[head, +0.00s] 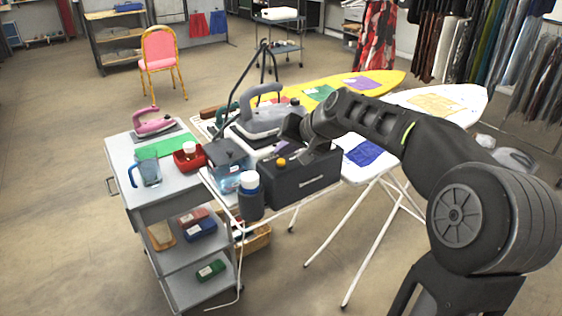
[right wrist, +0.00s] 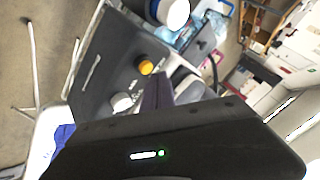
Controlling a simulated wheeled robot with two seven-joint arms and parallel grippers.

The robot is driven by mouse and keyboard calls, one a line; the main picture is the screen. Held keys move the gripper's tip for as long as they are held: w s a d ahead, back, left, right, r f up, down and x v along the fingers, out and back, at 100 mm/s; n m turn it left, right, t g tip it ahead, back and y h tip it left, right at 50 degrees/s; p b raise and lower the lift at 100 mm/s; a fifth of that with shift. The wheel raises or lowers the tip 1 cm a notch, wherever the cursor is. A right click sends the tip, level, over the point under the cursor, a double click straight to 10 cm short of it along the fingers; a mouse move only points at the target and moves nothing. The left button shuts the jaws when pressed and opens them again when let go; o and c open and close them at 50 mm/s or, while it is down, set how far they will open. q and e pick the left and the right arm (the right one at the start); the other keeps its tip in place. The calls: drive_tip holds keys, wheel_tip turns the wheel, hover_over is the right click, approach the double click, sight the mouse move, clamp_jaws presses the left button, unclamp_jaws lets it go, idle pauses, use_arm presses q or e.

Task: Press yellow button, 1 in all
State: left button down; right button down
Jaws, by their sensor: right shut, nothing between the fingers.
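My right gripper (head: 308,158) is over the box, to the right of the button in the head view. In the wrist view its shut fingers (right wrist: 157,88) are close beside the button; I cannot tell whether they touch the box. My left gripper is not in view.
A grey steam iron (head: 268,118) stands behind the box. A dark bottle with a white lid (head: 250,197) and a blue water tank (head: 228,165) are close on the left. A grey trolley (head: 122,160) holds a pink iron (head: 153,122) and a blue jug (head: 146,171).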

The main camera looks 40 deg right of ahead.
drive_tip(key=shift+f+b, duration=0.6)
drive_tip(key=shift+f, duration=0.15)
idle(0.6)
idle(0.3)
drive_tip(key=shift+r+p, duration=0.7)
drive_tip(key=shift+r, duration=0.25)
wheel_tip(320, 180, up, 5)
drive_tip(key=p, duration=0.3)
drive_tip(key=shift+p, duration=0.4)
drive_tip(key=shift+f, duration=0.1)
idle(0.4)
